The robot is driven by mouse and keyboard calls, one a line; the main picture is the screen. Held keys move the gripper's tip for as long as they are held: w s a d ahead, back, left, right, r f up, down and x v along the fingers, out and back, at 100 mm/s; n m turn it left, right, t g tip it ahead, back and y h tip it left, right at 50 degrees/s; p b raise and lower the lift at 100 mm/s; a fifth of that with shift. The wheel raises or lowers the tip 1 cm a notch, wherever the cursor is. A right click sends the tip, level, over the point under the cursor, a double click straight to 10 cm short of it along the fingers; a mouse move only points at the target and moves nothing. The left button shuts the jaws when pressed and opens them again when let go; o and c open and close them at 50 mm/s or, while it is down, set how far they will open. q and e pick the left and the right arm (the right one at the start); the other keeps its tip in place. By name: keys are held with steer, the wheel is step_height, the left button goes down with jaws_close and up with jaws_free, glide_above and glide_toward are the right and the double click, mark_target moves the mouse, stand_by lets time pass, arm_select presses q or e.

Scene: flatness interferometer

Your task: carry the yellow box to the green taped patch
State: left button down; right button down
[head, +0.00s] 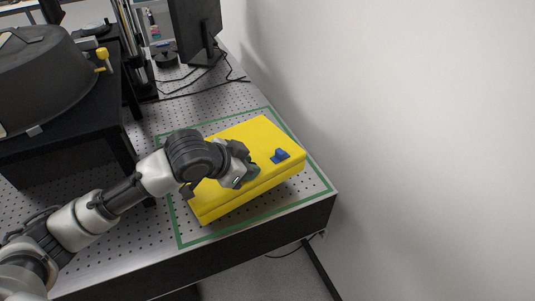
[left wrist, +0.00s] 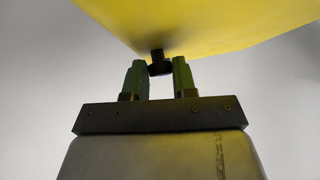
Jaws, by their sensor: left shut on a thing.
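The yellow box (head: 262,134) is a flat closed case with a blue piece (head: 281,155) on its top. In the head view it is within the green tape outline (head: 256,218), turned slightly to it; I cannot tell whether it rests on the table or hangs just above. My left gripper (head: 252,172) is at the box's top. In the left wrist view its green fingers (left wrist: 158,80) are shut on a small dark knob-like part (left wrist: 158,62) against the yellow box (left wrist: 215,25). My right gripper is not in view.
The perforated metal table (head: 205,98) ends just beyond the tape at the near right. A white wall (head: 430,120) rises on the right. A black stand with a dark dome (head: 45,75) is at left. A monitor (head: 195,28) and cables stand at the back.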

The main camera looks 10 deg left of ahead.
arm_select(q)
steer(key=shift+a+f, duration=0.3)
steer(key=shift+a, duration=0.3)
steer(key=shift+a+f, duration=0.25)
steer(key=shift+a, duration=0.35)
steer(key=shift+f+p, duration=0.5)
steer(key=shift+f, duration=1.5)
steer(key=c, duration=1.4)
jaws_free()
steer(key=shift+s+f, duration=0.15)
steer(key=shift+f, duration=0.05)
steer(key=o, duration=0.5)
steer(key=b+v, duration=0.1)
steer(key=v, duration=1.1)
steer(key=shift+s, duration=0.1)
